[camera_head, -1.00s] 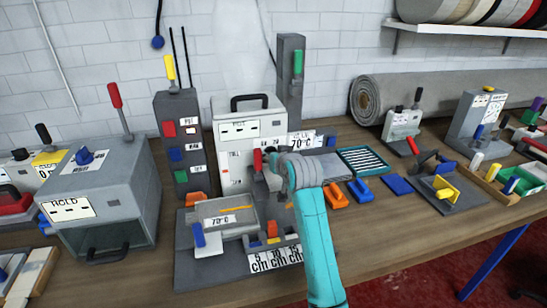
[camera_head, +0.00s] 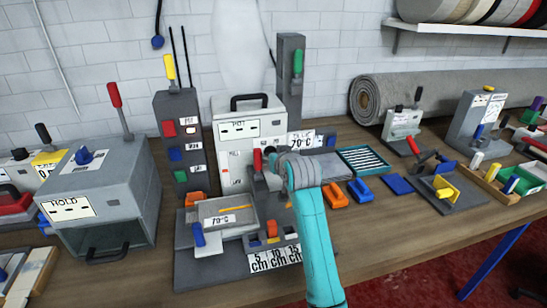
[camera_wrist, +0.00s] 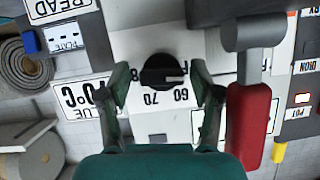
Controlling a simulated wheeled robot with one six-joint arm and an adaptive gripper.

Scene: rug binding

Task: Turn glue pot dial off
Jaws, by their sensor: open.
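The dial is a black round knob (camera_wrist: 162,72) on a white panel, with the numbers 60 and 70 printed beside it in the wrist view. My gripper (camera_wrist: 160,80) is open, with one green-grey finger on each side of the knob. Gaps show between the fingers and the knob, and I see no clear contact. In the head view my gripper (camera_head: 279,168) is in front of the white machine (camera_head: 238,157) with the black top handle. There the dial is hidden or too small to make out.
A red-handled lever (camera_wrist: 250,125) is close to the right finger in the wrist view. A grey tray (camera_head: 226,212) with a blue handle stands in front of the machine. A grey box (camera_head: 108,190) stands at left.

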